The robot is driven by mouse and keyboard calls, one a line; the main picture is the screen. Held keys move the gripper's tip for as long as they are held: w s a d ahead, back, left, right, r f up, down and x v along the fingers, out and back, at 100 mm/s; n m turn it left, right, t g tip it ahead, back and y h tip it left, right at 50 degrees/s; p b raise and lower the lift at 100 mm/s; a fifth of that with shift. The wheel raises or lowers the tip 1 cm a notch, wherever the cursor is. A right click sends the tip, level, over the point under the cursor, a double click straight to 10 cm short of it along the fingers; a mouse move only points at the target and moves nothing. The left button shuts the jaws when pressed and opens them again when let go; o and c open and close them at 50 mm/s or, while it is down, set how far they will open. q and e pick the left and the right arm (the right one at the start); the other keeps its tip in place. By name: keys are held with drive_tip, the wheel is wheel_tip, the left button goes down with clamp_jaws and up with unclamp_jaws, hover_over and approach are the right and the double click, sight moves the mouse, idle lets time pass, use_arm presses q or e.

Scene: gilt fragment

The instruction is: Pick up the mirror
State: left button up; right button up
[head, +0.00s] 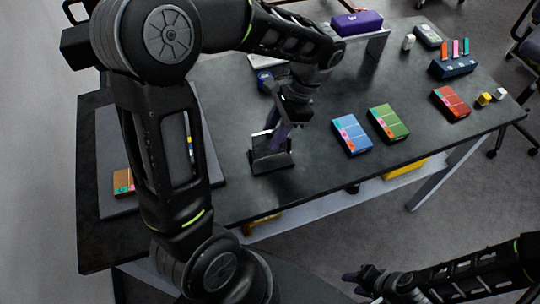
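A small dark upright piece with a lighter panel, which looks like the mirror (263,143), stands on a dark base (272,163) near the middle of the table. My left gripper (277,140) reaches down from above, with its dark fingers right at this piece and overlapping it. Whether the fingers touch or grip it cannot be made out. My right gripper (358,279) is low in the picture, in front of the table and away from the mirror; its fingers are small and dark, and their opening is unclear.
A blue box (351,134), a green box (388,123) and a red box (450,103) lie on the dark table (232,95) to the right. A purple case (356,22) sits on a raised stand at the back. My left arm hides much of the table's left side.

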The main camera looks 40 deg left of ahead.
sight(259, 157)
use_arm(q)
drive_tip(key=p+x, duration=0.1)
drive_tip(key=x, duration=0.4)
drive_tip(key=shift+s, duration=0.1)
idle(0.4)
clamp_jaws()
idle(1.3)
